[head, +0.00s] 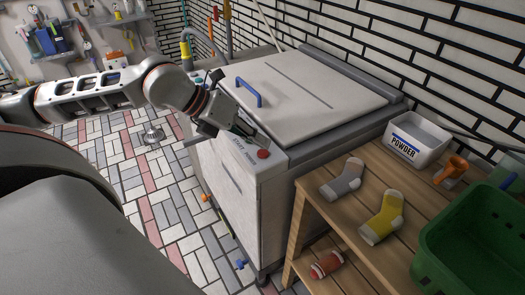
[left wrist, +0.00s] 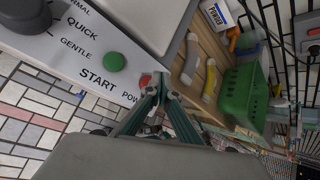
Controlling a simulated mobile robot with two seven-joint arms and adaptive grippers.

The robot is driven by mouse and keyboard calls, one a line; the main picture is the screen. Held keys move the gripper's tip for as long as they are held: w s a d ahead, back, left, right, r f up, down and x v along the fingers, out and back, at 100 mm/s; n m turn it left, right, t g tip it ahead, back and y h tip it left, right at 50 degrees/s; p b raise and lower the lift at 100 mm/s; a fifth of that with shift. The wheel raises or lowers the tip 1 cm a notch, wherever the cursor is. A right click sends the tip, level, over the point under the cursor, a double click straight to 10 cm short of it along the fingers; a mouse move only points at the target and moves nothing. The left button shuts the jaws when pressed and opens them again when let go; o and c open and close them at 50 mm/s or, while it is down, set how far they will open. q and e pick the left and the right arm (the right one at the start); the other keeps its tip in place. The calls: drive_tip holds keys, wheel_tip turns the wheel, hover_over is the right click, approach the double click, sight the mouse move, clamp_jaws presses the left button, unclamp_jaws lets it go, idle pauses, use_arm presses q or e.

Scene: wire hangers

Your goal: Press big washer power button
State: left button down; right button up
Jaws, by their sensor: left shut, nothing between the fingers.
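The big washer (head: 300,95) is a white top-loading box with a blue lid handle (head: 247,93). Its red power button (head: 263,154) sits at the right end of the front panel. My left gripper (head: 258,140) is shut and empty, with its fingertips just behind the red button in the head view. In the left wrist view the shut fingertips (left wrist: 158,79) are right beside the red button (left wrist: 145,80) and partly cover it and its "POW" label. I cannot tell whether they touch it. A green button (left wrist: 114,61) sits by "START". My right gripper is out of view.
A wooden table (head: 330,215) to the right of the washer holds a grey sock (head: 342,178), a yellow sock (head: 382,217), a white powder box (head: 418,137) and a green basket (head: 478,240). A dark knob (left wrist: 25,15) stands on the panel. Tiled floor lies left of the washer.

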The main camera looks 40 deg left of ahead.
sight(259, 152)
use_arm(q)
drive_tip(key=shift+r, duration=0.1)
drive_tip(key=shift+r, duration=2.5)
drive_tip(key=shift+s+a, duration=0.1)
